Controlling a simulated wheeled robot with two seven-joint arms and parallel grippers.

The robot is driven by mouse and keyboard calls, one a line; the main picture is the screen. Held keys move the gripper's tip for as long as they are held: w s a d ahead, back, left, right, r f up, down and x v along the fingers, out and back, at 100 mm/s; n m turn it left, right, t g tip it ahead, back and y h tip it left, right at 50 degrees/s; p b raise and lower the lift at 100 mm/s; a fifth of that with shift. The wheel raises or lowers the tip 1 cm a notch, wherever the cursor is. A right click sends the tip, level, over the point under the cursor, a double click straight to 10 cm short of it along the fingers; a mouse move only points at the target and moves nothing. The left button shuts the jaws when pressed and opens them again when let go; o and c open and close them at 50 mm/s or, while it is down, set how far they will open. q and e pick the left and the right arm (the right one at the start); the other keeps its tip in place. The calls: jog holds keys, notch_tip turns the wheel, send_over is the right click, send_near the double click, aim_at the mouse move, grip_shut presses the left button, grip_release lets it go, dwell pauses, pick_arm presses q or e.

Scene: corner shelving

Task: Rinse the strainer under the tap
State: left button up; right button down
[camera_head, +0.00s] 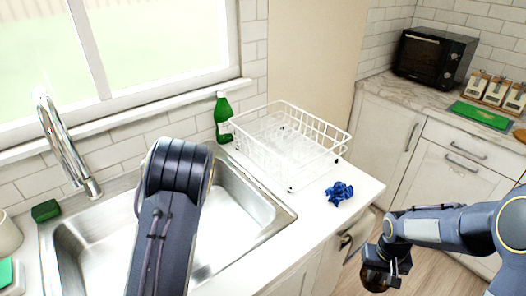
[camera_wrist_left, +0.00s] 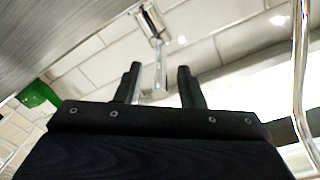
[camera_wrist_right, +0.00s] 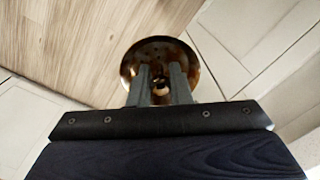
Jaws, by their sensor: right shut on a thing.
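The chrome tap (camera_head: 65,145) stands behind the sink (camera_head: 262,208). In the left wrist view, its spout (camera_wrist_left: 301,80) runs down the right side. A chrome fitting with a slim lever (camera_wrist_left: 158,60) shows beyond and between the fingertips. My left gripper (camera_wrist_left: 159,80) is open; I cannot tell whether it touches the lever. My left arm hides it in the head view. My right gripper (camera_head: 388,270) is shut on a round, brown, shiny strainer (camera_wrist_right: 160,62), with small holes visible. It holds the strainer low, right of the counter, above the wood floor.
A white dish rack (camera_head: 290,145) and a crumpled blue cloth (camera_head: 339,193) occupy the counter right of the sink. A green bottle (camera_head: 223,118) stands behind. A green sponge (camera_head: 46,210) lies left of the tap. Cabinets with a black oven (camera_head: 433,57) stand at right.

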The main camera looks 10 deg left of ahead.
pick_arm(q)
jog(key=shift+x, duration=1.3)
grip_shut()
